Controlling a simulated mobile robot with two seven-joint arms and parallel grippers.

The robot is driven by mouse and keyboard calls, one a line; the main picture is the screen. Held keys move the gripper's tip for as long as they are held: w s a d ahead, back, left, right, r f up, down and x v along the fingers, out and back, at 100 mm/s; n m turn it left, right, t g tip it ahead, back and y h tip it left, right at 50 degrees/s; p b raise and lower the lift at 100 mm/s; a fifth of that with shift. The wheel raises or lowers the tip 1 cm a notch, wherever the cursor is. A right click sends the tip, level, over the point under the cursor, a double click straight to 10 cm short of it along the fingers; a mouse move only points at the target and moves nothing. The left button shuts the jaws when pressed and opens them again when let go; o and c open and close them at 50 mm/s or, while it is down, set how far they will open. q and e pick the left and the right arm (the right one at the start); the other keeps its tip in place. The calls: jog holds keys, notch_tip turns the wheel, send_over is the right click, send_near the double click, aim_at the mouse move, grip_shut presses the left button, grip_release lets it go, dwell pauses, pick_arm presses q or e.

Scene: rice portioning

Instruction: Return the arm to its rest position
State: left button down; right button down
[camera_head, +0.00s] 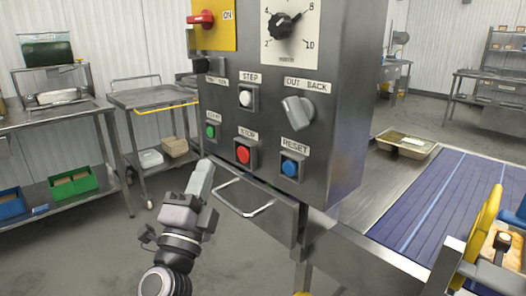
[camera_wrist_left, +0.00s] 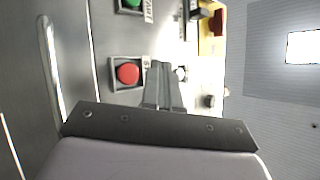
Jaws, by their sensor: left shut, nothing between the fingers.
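My left gripper (camera_head: 201,179) is shut and empty in the head view. It is raised in front of the lower left of a steel control panel (camera_head: 343,110), below the green start button (camera_head: 211,132) and left of the red stop button (camera_head: 243,154). In the left wrist view the shut fingers (camera_wrist_left: 161,72) point up the picture, beside the red button (camera_wrist_left: 128,74). I cannot tell whether the fingertips touch the panel. My right gripper is not in view.
A handle (camera_head: 246,211) sits under the panel. The blue reset button (camera_head: 290,168) and a grey selector switch (camera_head: 298,112) are on the panel's right. A blue conveyor belt (camera_head: 440,195) runs at right, with a tray (camera_head: 405,145) beside it. Steel tables stand at left; floor between is clear.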

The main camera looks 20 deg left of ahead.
pick_arm(q)
jog(key=s+a+f+n+g+y, duration=0.1)
jog(key=s+a+f+n+g, duration=0.15)
jog(key=f+n+g, duration=0.5)
jog(key=s+a+f+n+g+y, duration=0.1)
jog(key=s+f+n+g, duration=0.25)
jog(key=f, duration=0.65)
jog(key=s+d+f+n+g+h, duration=0.1)
jog(key=s+d+f+g+h, duration=0.35)
jog(key=s+f, duration=0.35)
jog(key=s+d+f+g+h, duration=0.3)
jog(key=s+d+f+g, duration=0.25)
jog(key=s, duration=0.35)
jog(key=w+d+f+t+h+p, duration=0.1)
jog(key=w+d+f+t+p, duration=0.2)
jog(key=w+f+t+p, duration=0.1)
jog(key=shift+w+d+f+t+h+p, duration=0.15)
jog(key=shift+w+f+t+h+p, duration=0.35)
jog(key=shift+w+t, duration=1.1)
jog(key=shift+s+r, duration=0.1)
jog(key=shift+s, duration=0.15)
